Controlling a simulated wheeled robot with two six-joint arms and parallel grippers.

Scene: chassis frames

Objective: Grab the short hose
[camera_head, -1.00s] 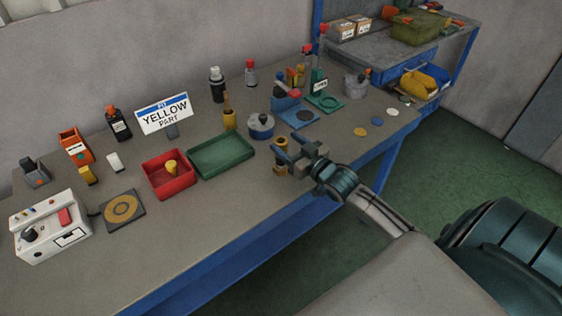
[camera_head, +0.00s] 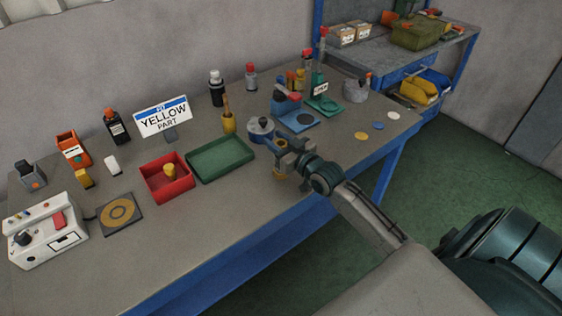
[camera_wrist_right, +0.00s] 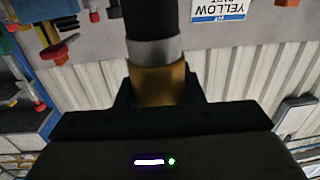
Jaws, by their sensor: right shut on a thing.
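The short hose is a dark tube with a silver band and a brass end. It fills the middle of the right wrist view (camera_wrist_right: 155,65). My right gripper (camera_head: 279,154) is shut on it, with a finger on either side of the brass part in the wrist view. My left gripper is not in view.
The bench front is mostly clear.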

